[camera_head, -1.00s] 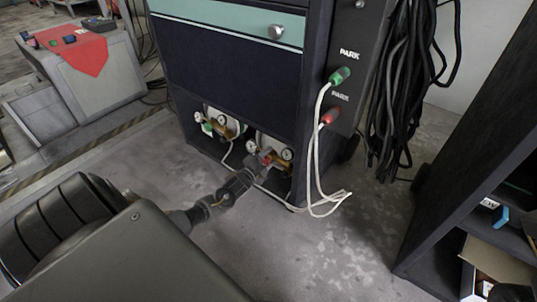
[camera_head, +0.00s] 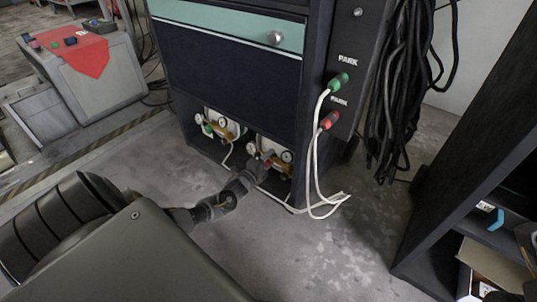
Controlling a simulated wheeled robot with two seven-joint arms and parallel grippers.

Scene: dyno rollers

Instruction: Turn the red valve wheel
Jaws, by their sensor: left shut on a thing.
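The red valve wheel (camera_head: 267,164) is small and sits on the right-hand gauge assembly (camera_head: 272,153) in the open bottom bay of the dark cabinet. My left arm comes in from the lower left, and my left gripper (camera_head: 262,169) is at the red wheel, shut on it. The fingers and part of the wheel are small and overlap in the head view. My right gripper is not in view.
A second gauge assembly (camera_head: 220,125) with a green part stands to the left in the same bay. White hoses (camera_head: 314,165) hang from the PARK connectors. Black cables (camera_head: 394,95) hang at the right, beside a dark shelf (camera_head: 440,190). The floor in front is clear.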

